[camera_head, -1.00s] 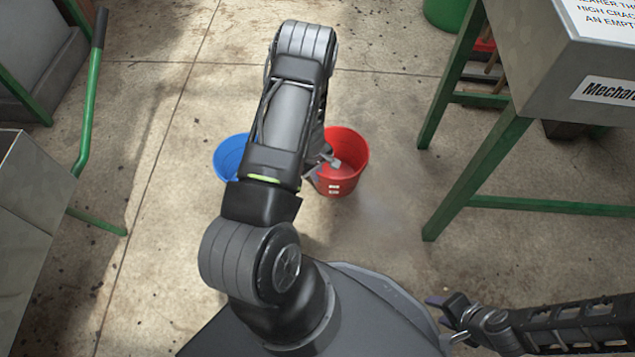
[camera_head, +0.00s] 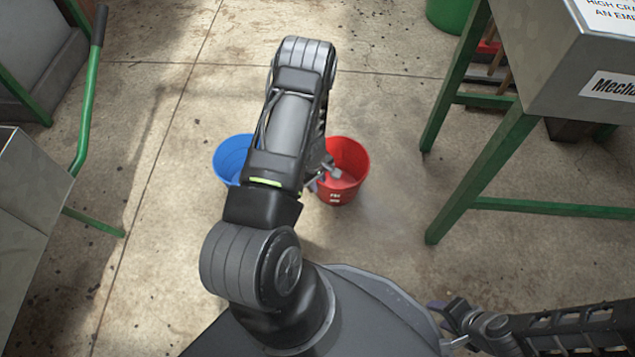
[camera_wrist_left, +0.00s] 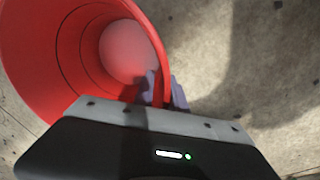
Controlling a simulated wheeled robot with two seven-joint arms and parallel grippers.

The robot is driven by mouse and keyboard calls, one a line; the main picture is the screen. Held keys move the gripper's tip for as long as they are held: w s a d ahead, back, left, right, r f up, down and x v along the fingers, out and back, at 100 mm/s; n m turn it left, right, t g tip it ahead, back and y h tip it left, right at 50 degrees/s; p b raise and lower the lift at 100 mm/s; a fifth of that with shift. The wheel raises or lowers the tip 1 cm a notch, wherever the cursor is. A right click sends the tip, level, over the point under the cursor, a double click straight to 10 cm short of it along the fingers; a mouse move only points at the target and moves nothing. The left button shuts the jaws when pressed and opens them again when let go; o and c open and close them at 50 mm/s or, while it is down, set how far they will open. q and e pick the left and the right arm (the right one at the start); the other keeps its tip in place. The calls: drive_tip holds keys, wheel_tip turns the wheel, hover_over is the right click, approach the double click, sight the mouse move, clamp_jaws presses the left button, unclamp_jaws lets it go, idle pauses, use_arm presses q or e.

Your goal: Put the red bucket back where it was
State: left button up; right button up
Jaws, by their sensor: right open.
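The red bucket (camera_head: 350,157) stands upright or nearly so in the middle of the head view, just right of my left forearm. It also fills the upper left of the left wrist view (camera_wrist_left: 80,50). My left gripper (camera_head: 322,178) is at the bucket's near-left rim. In the wrist view its two fingers (camera_wrist_left: 165,90) sit on either side of the bucket wall, shut on it. Whether the bucket's base touches the floor cannot be told. My right gripper (camera_head: 440,312) is open and empty at the lower right of the head view.
A blue bucket (camera_head: 229,157) stands close by on the left, partly hidden by my left arm. A green-legged metal machine (camera_head: 565,75) is at the right. A green-handled cart (camera_head: 88,100) is at the left. The concrete floor (camera_head: 375,95) around the bucket is mostly clear.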

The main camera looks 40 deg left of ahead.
use_arm(q)
drive_tip(key=shift+o, duration=0.4)
drive_tip(key=shift+f, duration=0.25)
wheel_tip(320, 180, up, 8)
drive_tip(key=p, duration=0.3)
drive_tip(key=shift+s+a+p, duration=0.3)
drive_tip(key=shift+s+p, duration=0.05)
drive_tip(key=shift+s, duration=0.1)
